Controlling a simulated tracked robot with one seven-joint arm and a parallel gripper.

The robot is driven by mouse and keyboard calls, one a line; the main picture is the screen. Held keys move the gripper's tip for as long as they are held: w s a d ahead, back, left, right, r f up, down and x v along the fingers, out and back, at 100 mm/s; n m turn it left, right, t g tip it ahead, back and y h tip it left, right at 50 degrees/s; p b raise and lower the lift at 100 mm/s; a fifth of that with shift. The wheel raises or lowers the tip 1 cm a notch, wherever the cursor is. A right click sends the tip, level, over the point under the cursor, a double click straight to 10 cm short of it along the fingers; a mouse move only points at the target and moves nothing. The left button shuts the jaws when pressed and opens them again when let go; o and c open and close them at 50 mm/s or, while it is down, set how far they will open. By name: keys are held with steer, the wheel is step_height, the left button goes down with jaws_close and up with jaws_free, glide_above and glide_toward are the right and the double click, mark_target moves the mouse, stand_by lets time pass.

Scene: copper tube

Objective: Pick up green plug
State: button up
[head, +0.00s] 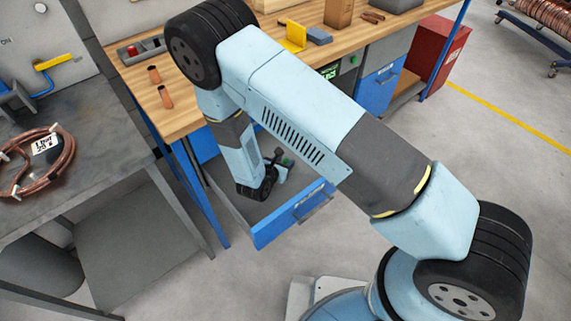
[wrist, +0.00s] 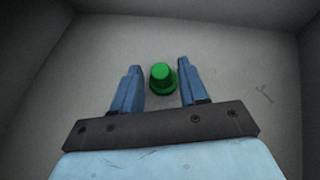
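The green plug (wrist: 162,76) stands on the grey drawer floor in the wrist view, with a narrower top on a wider round base. My gripper (wrist: 158,72) is open, with one blue finger on each side of the plug. I see a gap at the left finger; the right finger is very near the plug, and I cannot tell if it touches. In the head view the plug (head: 287,161) is a small green spot inside the open blue drawer (head: 292,216), next to my gripper (head: 284,166). My wrist partly hides the drawer's inside there.
The drawer's walls surround my gripper closely. Above is a wooden-topped workbench (head: 205,118) with copper pieces (head: 165,97) and a yellow object (head: 294,35). A grey table at left holds a copper coil (head: 62,165). Open floor lies to the right.

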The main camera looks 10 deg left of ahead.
jaws_close()
steer(key=shift+r, duration=0.1)
